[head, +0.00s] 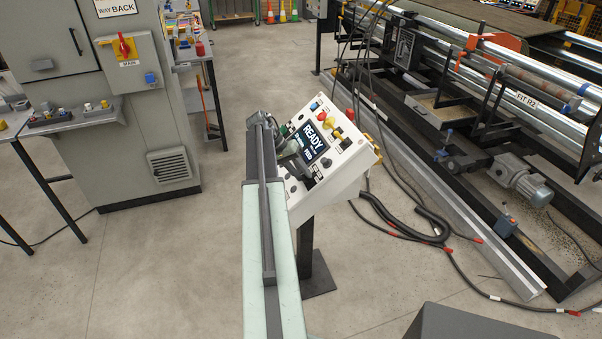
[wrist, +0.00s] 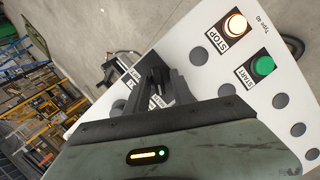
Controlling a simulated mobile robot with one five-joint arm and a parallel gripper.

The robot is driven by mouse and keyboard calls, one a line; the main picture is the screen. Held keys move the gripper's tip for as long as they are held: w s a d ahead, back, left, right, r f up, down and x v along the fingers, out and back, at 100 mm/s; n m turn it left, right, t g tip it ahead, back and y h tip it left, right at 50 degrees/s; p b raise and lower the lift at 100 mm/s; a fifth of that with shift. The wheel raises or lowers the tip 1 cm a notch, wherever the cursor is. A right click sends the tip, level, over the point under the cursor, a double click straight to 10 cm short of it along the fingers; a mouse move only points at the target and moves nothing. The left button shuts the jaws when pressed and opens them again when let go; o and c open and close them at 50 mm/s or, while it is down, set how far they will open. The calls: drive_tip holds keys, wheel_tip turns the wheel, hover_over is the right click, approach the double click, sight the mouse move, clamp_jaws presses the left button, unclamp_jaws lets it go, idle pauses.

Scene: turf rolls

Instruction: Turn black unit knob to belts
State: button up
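The white control panel (head: 338,178) stands on a dark post, tilted, with a lit screen (head: 313,141) reading READY. My arm reaches over its left side, and my gripper (head: 290,150) is at the panel's left part, close to the face. In the wrist view my gripper's dark fingers (wrist: 158,82) point at the panel face (wrist: 200,85) beside partly covered labels. The black unit knob cannot be made out for certain; the fingers cover that spot. Whether they are open or shut on it does not show.
In the wrist view a lit STOP button (wrist: 235,24) and a green START button (wrist: 263,65) sit right of the fingers. A grey cabinet (head: 150,110) stands left, a roller machine (head: 480,140) right. Black cables (head: 410,225) lie on the floor beside the panel.

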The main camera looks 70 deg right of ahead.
drive_tip(key=shift+s, duration=0.1)
idle(0.3)
drive_tip(key=shift+r+p, duration=0.35)
drive_tip(key=shift+p, duration=0.05)
drive_tip(key=d+p+v, duration=0.1)
drive_tip(key=p+v, duration=0.4)
drive_tip(key=v, duration=0.2)
drive_tip(key=shift+a+p, duration=0.3)
drive_tip(key=shift+a, duration=0.2)
